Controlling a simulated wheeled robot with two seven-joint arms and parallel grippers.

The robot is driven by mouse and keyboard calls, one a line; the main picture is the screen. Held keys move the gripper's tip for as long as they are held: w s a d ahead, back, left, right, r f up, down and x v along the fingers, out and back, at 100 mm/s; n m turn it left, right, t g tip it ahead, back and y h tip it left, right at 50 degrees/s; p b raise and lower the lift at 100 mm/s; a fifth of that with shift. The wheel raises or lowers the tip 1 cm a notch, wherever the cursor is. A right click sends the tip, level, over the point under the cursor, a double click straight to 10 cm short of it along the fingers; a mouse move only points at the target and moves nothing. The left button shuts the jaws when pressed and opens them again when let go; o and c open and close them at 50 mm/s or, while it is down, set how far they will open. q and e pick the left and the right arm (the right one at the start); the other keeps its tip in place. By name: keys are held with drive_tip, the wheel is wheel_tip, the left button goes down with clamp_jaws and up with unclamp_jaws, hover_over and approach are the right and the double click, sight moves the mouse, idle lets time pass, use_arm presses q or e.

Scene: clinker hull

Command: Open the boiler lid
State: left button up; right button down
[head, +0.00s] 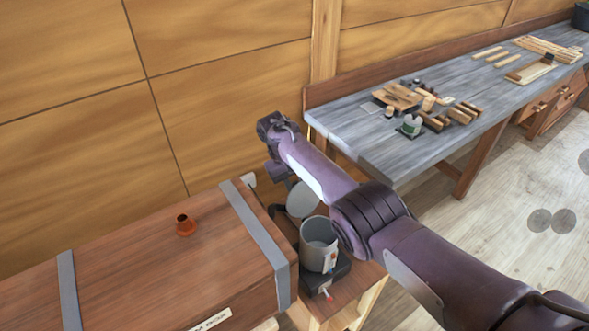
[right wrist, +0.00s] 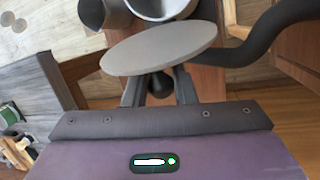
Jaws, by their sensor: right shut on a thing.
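The boiler (head: 318,245) is a grey pot on a dark base, standing on a small wooden stand; its open mouth shows in the head view. It also shows partly at the top of the right wrist view (right wrist: 165,10). The boiler lid (head: 302,200), a grey disc, is tilted up at the pot's far side, off the mouth. In the right wrist view the lid (right wrist: 160,48) lies just ahead of my right gripper (right wrist: 160,88), whose fingers are shut on its dark knob. Whether a hinge joins lid and pot is hidden. My left gripper is out of view.
A grey workbench (head: 370,145) with tools and wood pieces is at the back right. A wooden wall is behind.

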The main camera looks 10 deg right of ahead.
drive_tip(key=shift+f, duration=0.2)
idle(0.3)
drive_tip(key=c, duration=1.2)
unclamp_jaws()
drive_tip(key=shift+c, duration=0.2)
drive_tip(key=shift+w, duration=0.1)
